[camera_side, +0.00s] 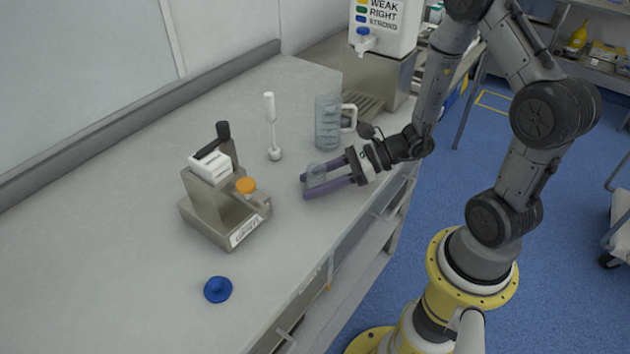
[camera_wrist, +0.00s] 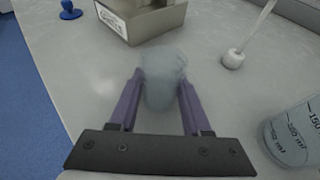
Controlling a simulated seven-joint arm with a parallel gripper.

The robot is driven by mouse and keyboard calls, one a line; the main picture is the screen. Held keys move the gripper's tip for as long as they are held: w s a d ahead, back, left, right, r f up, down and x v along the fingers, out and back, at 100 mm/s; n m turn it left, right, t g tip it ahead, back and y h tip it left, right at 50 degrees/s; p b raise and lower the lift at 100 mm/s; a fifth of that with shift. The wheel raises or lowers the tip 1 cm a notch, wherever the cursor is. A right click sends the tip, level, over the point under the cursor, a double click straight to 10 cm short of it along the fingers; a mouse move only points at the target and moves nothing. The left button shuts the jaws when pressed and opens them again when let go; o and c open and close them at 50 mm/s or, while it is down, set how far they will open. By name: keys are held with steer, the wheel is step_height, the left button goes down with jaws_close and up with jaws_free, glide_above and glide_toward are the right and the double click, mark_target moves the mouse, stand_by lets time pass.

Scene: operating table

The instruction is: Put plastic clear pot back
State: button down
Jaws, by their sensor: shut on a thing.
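The clear plastic pot (camera_wrist: 162,82) is a small see-through cup between the two purple fingers of my gripper (camera_wrist: 160,95). In the side view the pot (camera_side: 317,172) shows faintly between the fingers. My gripper (camera_side: 326,180) is shut on it, low over the grey counter (camera_side: 130,240), right of the metal stand. I cannot tell whether the pot touches the counter.
A metal stand (camera_side: 205,205) with an orange-capped part (camera_side: 245,186) is left of my gripper. A white stirrer-like tool (camera_side: 272,130) and a clear measuring jug (camera_side: 327,122) stand behind. A blue knob-like object (camera_side: 217,289) lies in front. A dispenser (camera_side: 383,30) is at the back. The counter's front left is clear.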

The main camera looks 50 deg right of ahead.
steer(key=shift+f, duration=0.1)
steer(key=shift+c, duration=1.8)
jaws_free()
